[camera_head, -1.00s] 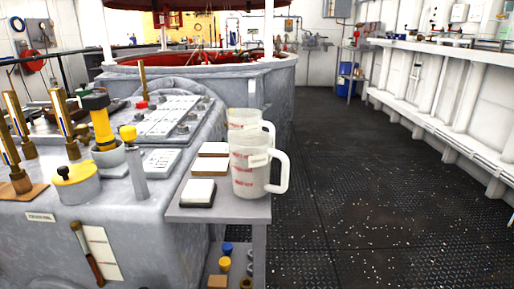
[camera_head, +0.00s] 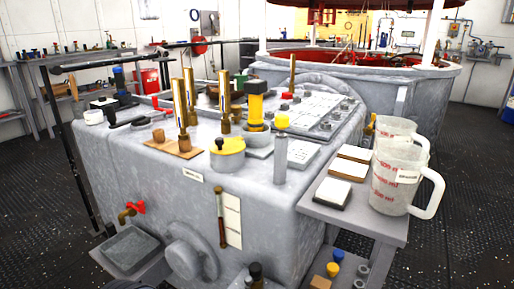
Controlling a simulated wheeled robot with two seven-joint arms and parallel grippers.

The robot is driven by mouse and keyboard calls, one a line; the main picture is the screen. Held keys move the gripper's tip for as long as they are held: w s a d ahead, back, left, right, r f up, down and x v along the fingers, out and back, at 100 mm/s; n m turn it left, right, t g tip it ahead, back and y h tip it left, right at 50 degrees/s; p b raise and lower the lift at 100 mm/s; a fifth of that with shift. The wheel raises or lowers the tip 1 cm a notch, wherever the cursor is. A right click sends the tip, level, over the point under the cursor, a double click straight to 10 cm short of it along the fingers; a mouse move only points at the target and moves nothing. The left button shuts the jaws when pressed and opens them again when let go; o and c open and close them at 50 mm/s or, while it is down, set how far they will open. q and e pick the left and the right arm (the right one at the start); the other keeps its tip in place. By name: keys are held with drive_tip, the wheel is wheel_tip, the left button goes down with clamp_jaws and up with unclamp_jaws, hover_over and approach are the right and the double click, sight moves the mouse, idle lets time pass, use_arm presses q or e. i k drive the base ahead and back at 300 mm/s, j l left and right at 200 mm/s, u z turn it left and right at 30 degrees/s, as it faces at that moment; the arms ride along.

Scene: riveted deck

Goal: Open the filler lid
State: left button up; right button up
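A round yellow lid (camera_head: 228,146) with a small black knob sits flat on a short grey round neck (camera_head: 228,162). It is near the front edge of the grey machine's top and looks closed. It appears to be the filler lid, though no label on it can be read. Neither of my grippers is in view, and nothing covers the lid.
Behind the lid stand a yellow-and-black cylinder (camera_head: 256,108) and brass posts (camera_head: 180,105). A grey post with a yellow cap (camera_head: 281,150) is to its right. A side table (camera_head: 370,222) holds measuring jugs (camera_head: 392,180). Open dark floor (camera_head: 460,240) lies right.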

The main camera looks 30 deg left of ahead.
sight(223, 146)
drive_tip(key=u, duration=1.15)
